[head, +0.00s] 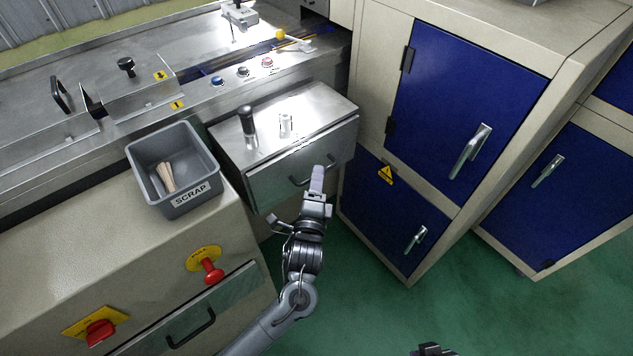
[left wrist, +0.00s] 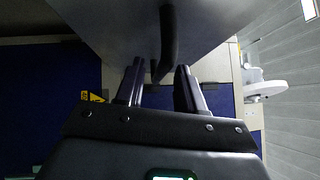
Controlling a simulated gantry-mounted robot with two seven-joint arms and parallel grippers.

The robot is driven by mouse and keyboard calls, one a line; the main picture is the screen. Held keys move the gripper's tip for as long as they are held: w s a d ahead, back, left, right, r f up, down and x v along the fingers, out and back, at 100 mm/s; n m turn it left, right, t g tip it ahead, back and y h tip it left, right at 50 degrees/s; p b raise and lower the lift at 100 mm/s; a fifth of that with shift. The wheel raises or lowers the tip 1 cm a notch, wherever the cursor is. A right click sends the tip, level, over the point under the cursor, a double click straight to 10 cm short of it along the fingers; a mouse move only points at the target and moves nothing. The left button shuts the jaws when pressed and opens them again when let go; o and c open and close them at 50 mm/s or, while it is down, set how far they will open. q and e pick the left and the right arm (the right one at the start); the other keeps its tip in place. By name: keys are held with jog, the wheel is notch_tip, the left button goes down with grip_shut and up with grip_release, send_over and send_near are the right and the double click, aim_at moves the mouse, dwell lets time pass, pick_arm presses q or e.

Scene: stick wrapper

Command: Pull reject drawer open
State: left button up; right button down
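A steel drawer front (head: 268,188) with a dark bar handle (head: 296,182) sits under a metal top beside the machine. I cannot read a reject label on it. My left gripper (head: 318,178) is in front of this drawer, at the right end of the handle. In the left wrist view, the fingers of my left gripper (left wrist: 160,70) are apart, and the dark handle (left wrist: 168,40) reaches down to between their tips. No firm grip shows. A dark part at the bottom edge of the head view may be my right gripper (head: 434,350); its fingers are unclear.
A grey SCRAP bin (head: 205,200) with tan sticks stands left of the drawer. Red knobs (head: 210,272) and a lower drawer with a black handle (head: 190,328) are at lower left. Blue cabinet doors (head: 465,100) stand close on the right. Green floor (head: 370,300) is clear.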

pick_arm(q)
jog(key=shift+w, duration=0.1)
jog(key=shift+c, duration=0.3)
grip_shut()
